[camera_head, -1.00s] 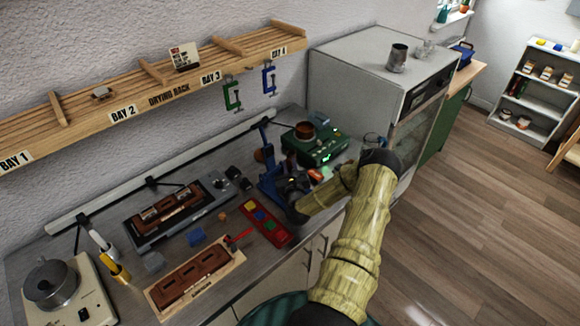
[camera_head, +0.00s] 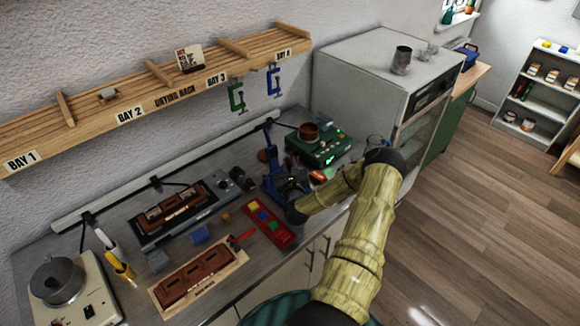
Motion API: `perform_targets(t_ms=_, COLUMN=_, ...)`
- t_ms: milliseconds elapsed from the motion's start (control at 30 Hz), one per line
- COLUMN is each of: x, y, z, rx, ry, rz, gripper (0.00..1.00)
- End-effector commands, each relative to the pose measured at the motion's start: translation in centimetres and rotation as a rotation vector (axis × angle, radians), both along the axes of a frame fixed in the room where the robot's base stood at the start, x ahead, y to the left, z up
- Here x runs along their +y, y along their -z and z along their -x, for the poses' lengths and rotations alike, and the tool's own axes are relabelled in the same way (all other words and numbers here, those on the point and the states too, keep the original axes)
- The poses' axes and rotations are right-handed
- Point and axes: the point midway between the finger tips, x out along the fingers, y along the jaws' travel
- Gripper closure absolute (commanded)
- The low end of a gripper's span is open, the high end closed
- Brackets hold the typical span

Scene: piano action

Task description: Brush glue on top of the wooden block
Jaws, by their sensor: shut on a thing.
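My gripper (camera_head: 287,187) is at the end of my bamboo-textured arm, beside the blue stand (camera_head: 271,165) on the bench. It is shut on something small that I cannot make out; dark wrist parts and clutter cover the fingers. A small tan-brown cube (camera_head: 226,217), perhaps the wooden block, sits on the bench left of the red tray (camera_head: 281,236). A green unit (camera_head: 318,152) with a brown pot (camera_head: 308,132) on top, perhaps the glue pot, stands behind my gripper. I cannot make out a brush or any glue.
The red tray holds several coloured pieces. Left of it lie a slotted brown part (camera_head: 190,278) on a pale board, a blue block (camera_head: 200,234) and a dark fixture (camera_head: 180,214). A drying rack (camera_head: 150,95) overhangs the back. A grey cabinet (camera_head: 360,75) bounds the right.

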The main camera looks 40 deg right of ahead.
Motion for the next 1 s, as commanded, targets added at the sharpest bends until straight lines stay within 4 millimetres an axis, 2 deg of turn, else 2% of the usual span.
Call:
perform_targets(t_ms=33, x=0.0, y=-0.7, z=0.0, rx=-0.001, ry=0.001, rz=0.001, gripper=1.00)
perform_targets(t_ms=500, x=0.0, y=-4.3, z=0.0, rx=0.000, ry=0.000, rz=0.000, gripper=1.00)
perform_targets(t_ms=1000, x=0.0, y=-4.4, z=0.0, rx=-0.001, ry=0.000, rz=0.000, gripper=1.00)
